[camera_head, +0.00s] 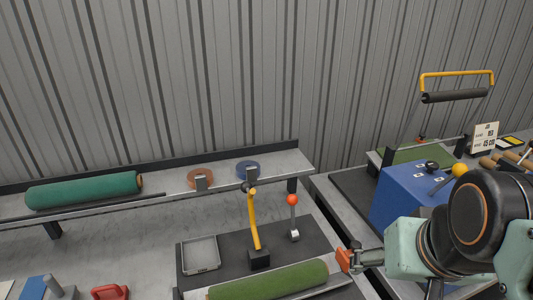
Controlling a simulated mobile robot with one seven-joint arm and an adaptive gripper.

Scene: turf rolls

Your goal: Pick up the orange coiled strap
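The orange coiled strap (193,181) lies on the narrow raised shelf along the wall, left of the middle in the head view. It is a flat brown-orange ring. A small grey upright piece stands at its front and hides part of it. My arm shows at the lower right, far from the strap.
A blue coil (243,166) lies right of the strap, and a green roll (84,190) lies to its left on the shelf (158,187). Below stand a yellow lever (254,222), a red-knobbed lever (293,215), a grey tray (201,255) and a turf roll (268,282). A blue box (404,190) is near my arm.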

